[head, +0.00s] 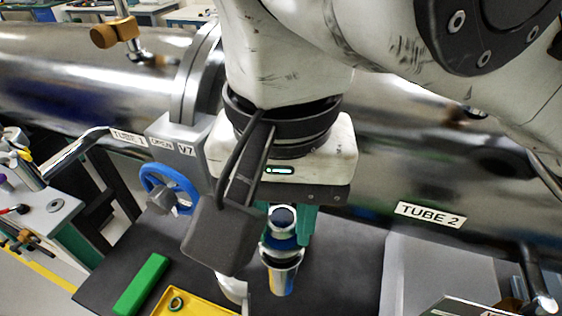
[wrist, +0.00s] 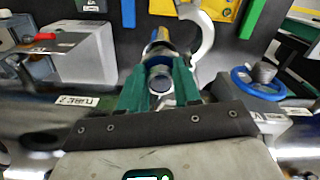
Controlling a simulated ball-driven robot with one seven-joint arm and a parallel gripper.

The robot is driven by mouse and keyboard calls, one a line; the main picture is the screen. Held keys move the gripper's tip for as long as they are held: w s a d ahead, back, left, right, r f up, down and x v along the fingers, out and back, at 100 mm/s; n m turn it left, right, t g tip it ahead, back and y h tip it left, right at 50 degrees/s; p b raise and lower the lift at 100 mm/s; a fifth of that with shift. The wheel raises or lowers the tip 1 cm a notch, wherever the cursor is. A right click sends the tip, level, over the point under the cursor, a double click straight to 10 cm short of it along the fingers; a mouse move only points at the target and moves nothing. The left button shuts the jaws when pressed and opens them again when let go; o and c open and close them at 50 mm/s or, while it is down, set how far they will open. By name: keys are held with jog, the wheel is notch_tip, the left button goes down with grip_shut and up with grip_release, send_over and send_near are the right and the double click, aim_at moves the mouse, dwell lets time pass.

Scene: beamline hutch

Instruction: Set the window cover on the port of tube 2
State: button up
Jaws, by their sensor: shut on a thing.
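My gripper (head: 287,232) hangs in the middle of the head view, its green fingers shut on a shiny silver piece with a dark round face. This piece looks like the window cover (head: 282,214). It also shows between the fingers in the wrist view (wrist: 161,78). A flared silver part with yellow and blue on it (head: 281,270) shows just below; I cannot tell whether it is joined to the held piece. Tube 2 (head: 385,165) is the steel tube at right with a "TUBE 2" label. A dark round spot (head: 512,164) on it may be the port; the arm hides much around it.
A valve with a blue handwheel (head: 170,188) stands left of my gripper, beside tube 1 (head: 90,80). A green block (head: 142,284) and a yellow tray (head: 190,305) holding a small ring lie on the dark surface below. A grey box (head: 425,275) stands at lower right.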

jog(key=shift+f+b, duration=0.3)
jog(key=shift+f, duration=0.25)
dwell(0.7)
jog(key=o, duration=1.1)
